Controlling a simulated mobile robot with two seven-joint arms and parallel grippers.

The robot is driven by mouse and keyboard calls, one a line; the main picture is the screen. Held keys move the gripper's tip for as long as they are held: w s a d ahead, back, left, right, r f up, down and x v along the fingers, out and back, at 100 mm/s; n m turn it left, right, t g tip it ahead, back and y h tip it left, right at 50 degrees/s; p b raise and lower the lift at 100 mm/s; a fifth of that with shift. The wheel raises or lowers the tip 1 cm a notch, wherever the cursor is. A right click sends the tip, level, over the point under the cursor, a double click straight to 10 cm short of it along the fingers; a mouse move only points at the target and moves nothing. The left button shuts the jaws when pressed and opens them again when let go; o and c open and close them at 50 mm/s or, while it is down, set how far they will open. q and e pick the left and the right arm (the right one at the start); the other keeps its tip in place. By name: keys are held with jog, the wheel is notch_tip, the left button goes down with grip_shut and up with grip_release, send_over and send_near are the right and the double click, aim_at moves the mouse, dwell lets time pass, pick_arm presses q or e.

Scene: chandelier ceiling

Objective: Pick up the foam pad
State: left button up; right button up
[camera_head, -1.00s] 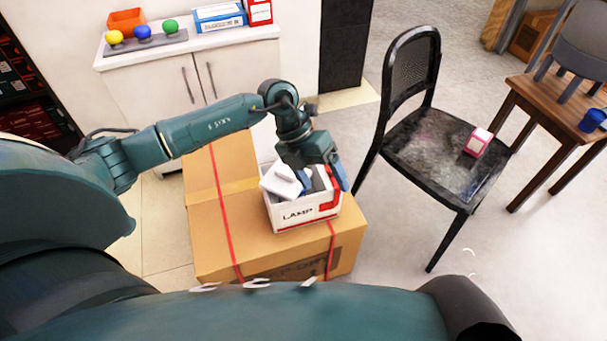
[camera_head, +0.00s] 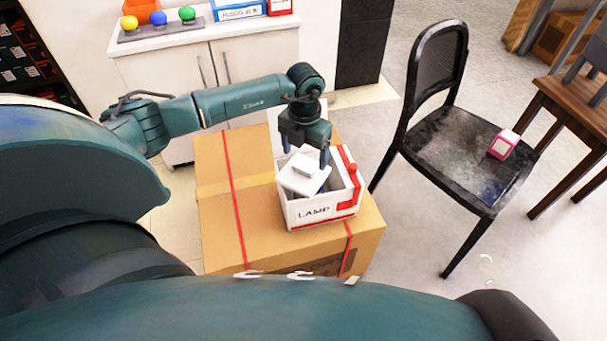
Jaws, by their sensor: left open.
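A white foam pad (camera_head: 303,181) with a smaller raised white block on top sits tilted in the mouth of an open white and red box marked LAMP (camera_head: 313,213). My left gripper (camera_head: 305,155) is open and points down over the pad. One blue fingertip shows at the right side of the pad's raised block, and the other is at its upper left. I cannot tell whether the fingers touch the pad. The inside of the lamp box is partly hidden by the pad. My right gripper is not in view.
The lamp box stands on a large cardboard box (camera_head: 215,225) with red straps. A black chair (camera_head: 460,150) with a pink and white box (camera_head: 503,144) on its seat is to the right. A white cabinet (camera_head: 160,75) stands behind.

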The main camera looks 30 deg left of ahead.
aim_at(302, 169)
pick_arm(q)
jog(key=f, duration=0.4)
jog(key=shift+s+a+f+b, duration=0.2)
jog(key=shift+a+f+b, duration=0.05)
jog(key=shift+a+b, duration=0.15)
jog(key=shift+f, duration=0.3)
jog(key=c, duration=1.1)
notch_tip(302, 169, up, 10)
jog(key=shift+r+p, duration=0.1)
jog(key=shift+p, duration=0.7)
